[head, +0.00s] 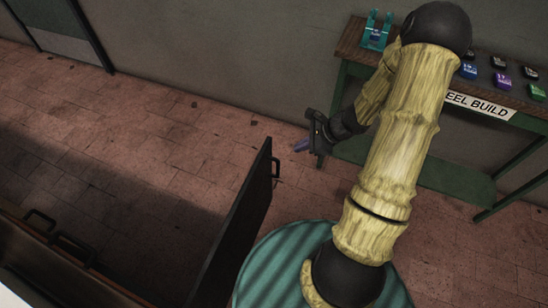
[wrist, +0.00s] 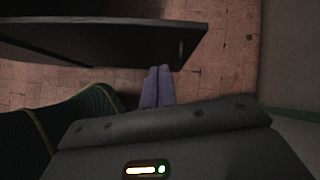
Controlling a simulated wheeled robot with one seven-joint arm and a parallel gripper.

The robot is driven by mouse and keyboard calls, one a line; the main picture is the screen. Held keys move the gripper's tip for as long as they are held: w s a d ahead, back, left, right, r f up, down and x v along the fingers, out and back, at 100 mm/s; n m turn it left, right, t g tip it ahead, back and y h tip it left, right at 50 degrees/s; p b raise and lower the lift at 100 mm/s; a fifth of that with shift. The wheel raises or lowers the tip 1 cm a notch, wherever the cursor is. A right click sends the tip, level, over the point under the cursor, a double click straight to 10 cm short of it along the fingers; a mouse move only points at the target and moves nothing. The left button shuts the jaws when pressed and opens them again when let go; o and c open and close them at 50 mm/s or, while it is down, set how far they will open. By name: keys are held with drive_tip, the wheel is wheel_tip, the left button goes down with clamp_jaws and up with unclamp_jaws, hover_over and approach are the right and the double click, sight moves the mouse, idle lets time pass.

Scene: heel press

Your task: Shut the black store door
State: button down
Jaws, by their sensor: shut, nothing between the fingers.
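The black store door (head: 240,225) stands swung open, its panel jutting out from the dark cabinet (head: 60,265) at the lower left. Its handle (head: 276,167) is on the right face near the free edge. My gripper (head: 301,146) is shut and empty, with purple fingers, just beyond and to the right of the door's free upper corner. In the wrist view the door (wrist: 100,38) is a dark slab across the upper left. My shut fingertips (wrist: 158,70) appear close to its lower edge there; I cannot tell whether they touch it.
A green bench (head: 345,85) with a wooden top, a sign and several small coloured items stands along the back wall at the right. Tiled floor (head: 150,140) lies clear left of the door. A grey-green wall door (head: 60,25) is at the far left.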

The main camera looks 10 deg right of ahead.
drive_tip(key=f+m, duration=0.1)
drive_tip(key=w+d+f+m+t, duration=0.1)
drive_tip(key=w+d+f+m, duration=0.1)
drive_tip(key=f, duration=0.1)
drive_tip(key=shift+d+m+t+b, duration=0.2)
drive_tip(key=shift+m+t+b, duration=0.1)
drive_tip(key=shift+b, duration=0.1)
drive_tip(key=shift+f, duration=0.15)
drive_tip(key=b, duration=0.1)
approach(267, 152)
drive_tip(key=shift+x, duration=2.75)
drive_tip(key=shift+a, duration=0.3)
